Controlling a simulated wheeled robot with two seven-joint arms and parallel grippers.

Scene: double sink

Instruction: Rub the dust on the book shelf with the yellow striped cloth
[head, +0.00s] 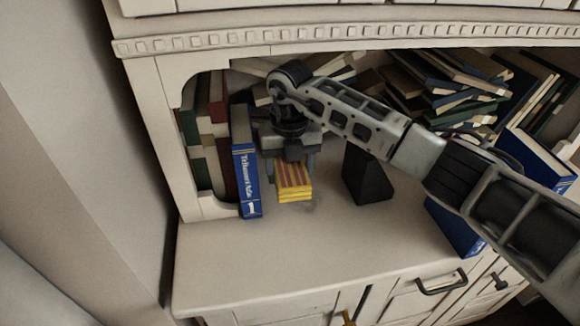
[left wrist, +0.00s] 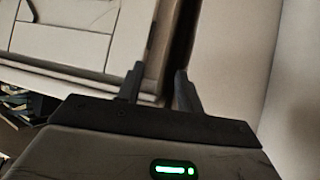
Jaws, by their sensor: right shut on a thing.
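The yellow striped cloth (head: 293,190), folded with yellow edges and red-brown stripes on top, is in the head view at the shelf opening. My right gripper (head: 291,163) points down and is shut on the cloth, at or just above the shelf surface; I cannot tell if it touches. The book shelf (head: 250,275) is cream-white with a flat ledge. A faint grey patch shows by the cloth's lower right corner; I cannot tell if it is dust. My left gripper (left wrist: 159,72) shows only in the left wrist view, with fingers apart and nothing between them.
An upright blue book (head: 246,178) stands just left of the cloth. A black bookend-like block (head: 366,178) stands to the right, with another blue book (head: 455,230) beyond. Several books are piled at the back right. The front ledge is clear. Drawers with a dark handle (head: 441,284) lie below.

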